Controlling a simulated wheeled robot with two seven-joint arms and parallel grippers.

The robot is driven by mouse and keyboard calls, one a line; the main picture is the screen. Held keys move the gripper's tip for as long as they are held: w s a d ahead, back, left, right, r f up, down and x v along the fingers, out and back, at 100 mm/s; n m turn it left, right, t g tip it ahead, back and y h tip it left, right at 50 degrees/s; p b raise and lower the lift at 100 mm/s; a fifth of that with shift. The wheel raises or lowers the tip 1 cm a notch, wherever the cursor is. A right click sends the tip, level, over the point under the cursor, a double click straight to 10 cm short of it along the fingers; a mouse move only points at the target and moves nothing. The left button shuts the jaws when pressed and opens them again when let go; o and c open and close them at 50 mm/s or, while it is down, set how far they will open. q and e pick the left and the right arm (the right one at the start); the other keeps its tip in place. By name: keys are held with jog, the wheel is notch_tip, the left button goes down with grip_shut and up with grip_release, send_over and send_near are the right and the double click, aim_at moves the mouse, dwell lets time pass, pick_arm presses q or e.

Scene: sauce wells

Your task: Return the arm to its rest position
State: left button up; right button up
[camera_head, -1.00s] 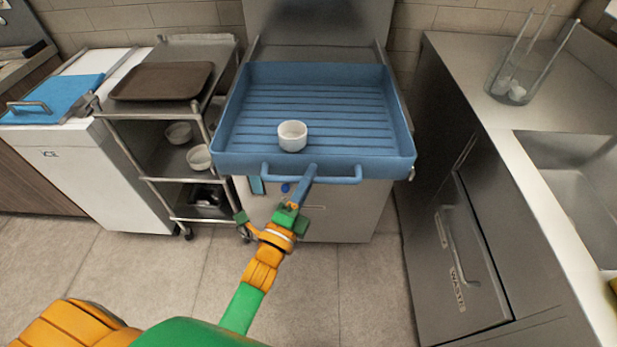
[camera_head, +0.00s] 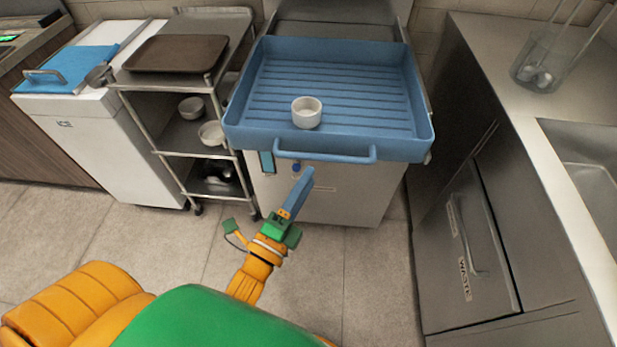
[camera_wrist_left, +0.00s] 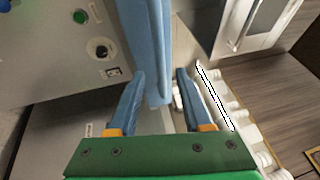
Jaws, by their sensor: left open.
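My left arm reaches up from the bottom of the head view. Its gripper (camera_head: 303,190) is in front of and below the blue tray (camera_head: 428,135), apart from the tray's front handle (camera_head: 325,157). My right gripper is not in view.
At the right are a waste cabinet (camera_head: 470,250) and a steel counter (camera_head: 510,75) with a glass container. Floor (camera_head: 375,260) is clear between.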

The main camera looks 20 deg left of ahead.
pick_arm(q)
jog(key=s+f+n+g, duration=0.3)
jog(key=f, duration=0.6)
jog(key=s+f+n+g, duration=0.3)
jog(key=f+n+g, duration=0.1)
jog(key=f, duration=0.6)
jog(key=s+f+n+g, duration=0.3)
jog(key=f, duration=0.6)
jog(key=s+a+f+n+g, duration=0.1)
jog(key=s+f+n+g, duration=0.1)
jog(key=s, duration=0.4)
jog(key=s+a+f+n+g+y, duration=0.1)
jog(key=s+a+f+n+g, duration=0.1)
jog(key=s, duration=0.5)
jog(key=s+a+f+n+g+y+p, duration=0.1)
jog(key=s+a+f+n+g, duration=0.1)
jog(key=s+f, duration=0.5)
jog(key=n+g, duration=0.1)
jog(key=g, duration=0.1)
jog(key=shift+f+n+g, duration=0.15)
jog(key=shift+n+g, duration=0.25)
